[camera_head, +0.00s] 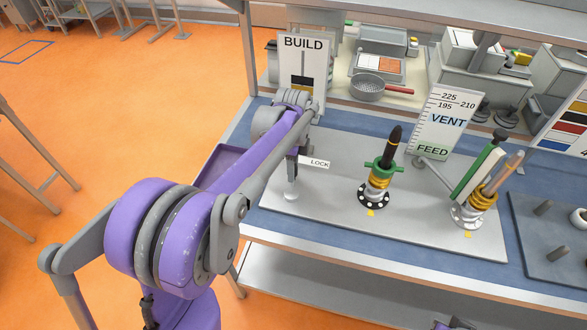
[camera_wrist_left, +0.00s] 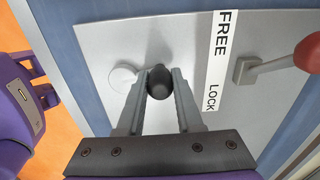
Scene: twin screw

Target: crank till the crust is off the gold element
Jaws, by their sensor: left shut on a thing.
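My left gripper (camera_head: 292,166) reaches down over the left part of the grey plate, beside the LOCK label (camera_head: 315,162). In the left wrist view its two fingers are closed on a dark rounded knob (camera_wrist_left: 158,80). In the head view the arm hides this knob. A gold element (camera_head: 379,183) stands upright on a black flange with a green collar and a dark pointed tip. A second gold ringed element (camera_head: 480,199) stands to the right, with a tilted green and white bar (camera_head: 478,172) and a pinkish rod beside it. I cannot tell the crust apart.
A BUILD sign (camera_head: 303,63) and a VENT/FEED sign (camera_head: 446,122) stand behind the plate (camera_head: 330,215). A red-tipped lever (camera_wrist_left: 270,66) lies right of the FREE/LOCK strip (camera_wrist_left: 219,60). A dark tray (camera_head: 545,255) with pegs is at right. The plate's front middle is clear.

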